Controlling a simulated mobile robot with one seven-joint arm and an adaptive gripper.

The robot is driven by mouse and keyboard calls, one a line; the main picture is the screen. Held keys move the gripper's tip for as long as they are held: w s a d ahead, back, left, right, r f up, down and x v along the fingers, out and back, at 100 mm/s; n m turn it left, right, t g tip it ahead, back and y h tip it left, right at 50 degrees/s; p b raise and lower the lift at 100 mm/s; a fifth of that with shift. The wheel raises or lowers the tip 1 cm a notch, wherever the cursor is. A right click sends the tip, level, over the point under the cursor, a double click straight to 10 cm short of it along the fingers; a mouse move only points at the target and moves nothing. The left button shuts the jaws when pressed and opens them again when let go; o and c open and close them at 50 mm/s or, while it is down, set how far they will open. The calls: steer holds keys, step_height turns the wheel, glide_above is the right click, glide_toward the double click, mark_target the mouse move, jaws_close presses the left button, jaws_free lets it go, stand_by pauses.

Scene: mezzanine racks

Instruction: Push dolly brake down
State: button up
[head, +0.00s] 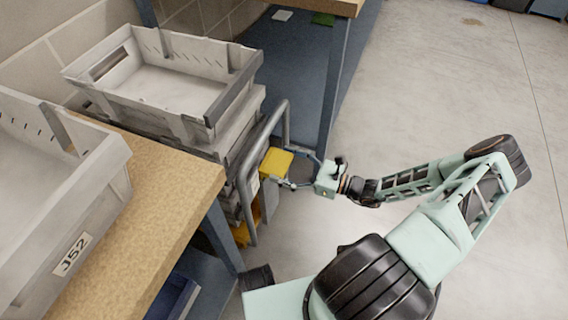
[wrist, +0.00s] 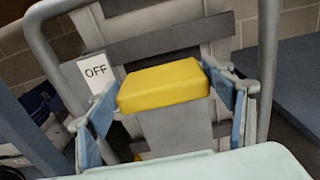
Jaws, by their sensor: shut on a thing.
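The dolly stands between the table and the rack, with a grey tube handle (head: 243,185) and a stack of grey crates (head: 232,112) on it. A yellow brake block (head: 277,161) sits at the handle side; it also shows in the wrist view (wrist: 163,86), on a grey plate. A white sign reading OFF (wrist: 96,71) is left of it in the wrist view. My gripper (head: 295,170) is shut on the yellow brake block, with blue-padded fingers at its left and right sides in the wrist view. The lower part of the brake is hidden.
A wooden-topped table (head: 150,215) with a grey bin labelled J52 (head: 75,254) stands at the left. A blue rack (head: 334,90) rises behind the dolly.

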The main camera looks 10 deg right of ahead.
steer(key=shift+f+b, duration=0.45)
steer(key=shift+f, duration=0.8)
steer(key=o, duration=1.7)
steer(key=v, duration=1.2)
steer(key=shift+r, duration=0.1)
